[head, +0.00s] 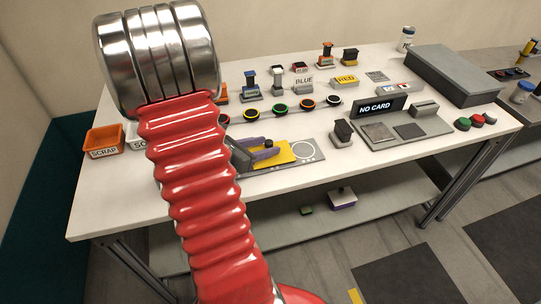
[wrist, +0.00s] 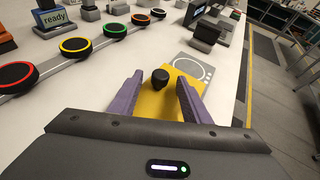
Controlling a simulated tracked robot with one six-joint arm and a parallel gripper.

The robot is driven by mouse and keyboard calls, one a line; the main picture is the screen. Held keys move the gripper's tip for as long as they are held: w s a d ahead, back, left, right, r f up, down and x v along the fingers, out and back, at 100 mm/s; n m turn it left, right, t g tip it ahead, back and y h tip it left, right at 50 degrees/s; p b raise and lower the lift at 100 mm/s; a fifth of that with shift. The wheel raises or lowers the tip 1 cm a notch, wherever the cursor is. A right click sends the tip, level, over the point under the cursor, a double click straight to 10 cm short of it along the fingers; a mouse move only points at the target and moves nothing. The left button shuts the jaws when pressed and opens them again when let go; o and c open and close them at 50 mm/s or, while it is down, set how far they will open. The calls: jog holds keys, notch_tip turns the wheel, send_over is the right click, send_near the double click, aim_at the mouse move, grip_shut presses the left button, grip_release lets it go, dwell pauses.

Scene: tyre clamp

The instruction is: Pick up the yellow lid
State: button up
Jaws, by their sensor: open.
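The yellow lid (head: 290,154) is a flat yellow plate lying on a grey panel near the table's front edge. In the wrist view the yellow lid (wrist: 154,108) has a black round knob (wrist: 160,78) on top. My gripper (wrist: 160,88) is open, with a purple finger on each side of the knob and nothing between them but the knob. The gripper also shows in the head view (head: 266,148), low over the lid. I cannot tell whether the fingers touch the lid. My gripper body hides the lid's near part in the wrist view.
A row of coloured round buttons (head: 280,108) stands behind the lid. A grey panel (head: 304,150) with a white circle lies to its right. A small dark block (head: 343,132) and a "NO CARD" reader (head: 381,107) stand further right. An orange scrap bin (head: 104,141) is at left.

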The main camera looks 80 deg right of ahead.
jog(key=shift+c, duration=0.3)
grip_shut()
dwell(0.6)
